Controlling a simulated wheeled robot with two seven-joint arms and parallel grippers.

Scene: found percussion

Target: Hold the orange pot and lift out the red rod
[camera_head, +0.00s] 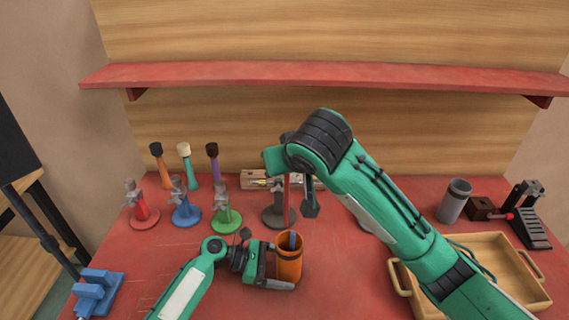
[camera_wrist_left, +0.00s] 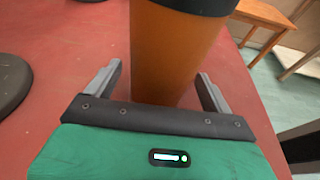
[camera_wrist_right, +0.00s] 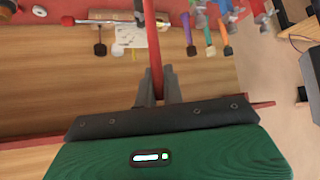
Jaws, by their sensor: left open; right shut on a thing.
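Clearance shows at the left finger; contact at the right one is unclear. My right gripper (camera_wrist_right: 158,88) is shut on the red rod (camera_wrist_right: 152,45). In the head view the red rod (camera_head: 286,190) hangs roughly upright above and behind the pot, and its lower end looks clear of the rim. My right arm hides much of that gripper.
Red (camera_head: 145,216), blue (camera_head: 186,213) and green (camera_head: 227,220) clamp stands are at left, with several mallets behind. A dark stand (camera_head: 278,218) is behind the pot. A wooden tray (camera_head: 507,288) and grey cup (camera_head: 454,203) are at right. A red shelf (camera_head: 330,76) crosses above.

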